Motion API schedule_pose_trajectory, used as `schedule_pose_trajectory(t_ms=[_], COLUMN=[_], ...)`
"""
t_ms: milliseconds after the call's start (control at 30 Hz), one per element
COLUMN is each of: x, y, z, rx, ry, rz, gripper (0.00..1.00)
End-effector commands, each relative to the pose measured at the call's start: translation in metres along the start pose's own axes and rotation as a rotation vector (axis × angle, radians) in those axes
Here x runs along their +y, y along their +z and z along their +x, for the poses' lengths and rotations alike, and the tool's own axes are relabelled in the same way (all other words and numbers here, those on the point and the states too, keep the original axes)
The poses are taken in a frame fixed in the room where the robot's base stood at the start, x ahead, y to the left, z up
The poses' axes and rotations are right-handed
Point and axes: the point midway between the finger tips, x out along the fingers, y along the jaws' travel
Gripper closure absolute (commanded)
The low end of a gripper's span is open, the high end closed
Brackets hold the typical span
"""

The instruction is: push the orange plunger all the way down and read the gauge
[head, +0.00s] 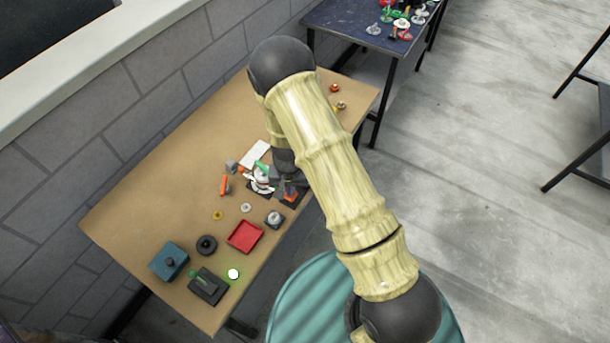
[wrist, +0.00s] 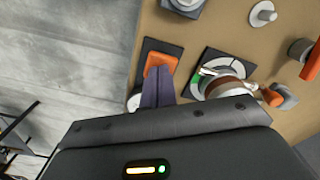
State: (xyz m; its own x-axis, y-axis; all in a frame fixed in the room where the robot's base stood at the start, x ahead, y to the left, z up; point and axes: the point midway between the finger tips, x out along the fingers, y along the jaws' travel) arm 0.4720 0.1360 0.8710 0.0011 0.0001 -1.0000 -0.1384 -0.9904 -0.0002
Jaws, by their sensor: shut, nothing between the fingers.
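The orange plunger (wrist: 160,63) stands on a dark square base near the table edge in the wrist view; its orange part also shows low beside my arm in the head view (head: 291,195). My gripper (wrist: 157,72) is shut and empty, its dark fingertips over the orange top. I cannot tell whether they touch it. A white round device (wrist: 222,68) on a black square base, perhaps the gauge, is just right of the plunger in the wrist view. It also shows left of the gripper in the head view (head: 261,184). Its reading is not legible.
The brown table (head: 150,205) runs along a grey block wall. A red tray (head: 244,236), a grey knobbed device (head: 274,219), a black ring (head: 206,244), a blue box (head: 169,260) and a dark box (head: 208,287) stand nearer. An orange-handled piece (head: 224,185) lies left of the round device.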

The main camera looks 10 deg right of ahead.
Motion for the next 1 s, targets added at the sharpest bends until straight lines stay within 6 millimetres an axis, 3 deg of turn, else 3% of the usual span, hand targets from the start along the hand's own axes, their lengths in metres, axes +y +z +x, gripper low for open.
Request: schedule_pose_trajectory(t_ms=[433, 1000], x=[0.001, 0.000], y=[0.001, 0.001], z=[-0.001, -0.034], rx=[-0.002, -0.002], ry=[0.002, 0.001], rz=[0.001, -0.001], gripper=[1.00, 1.00])
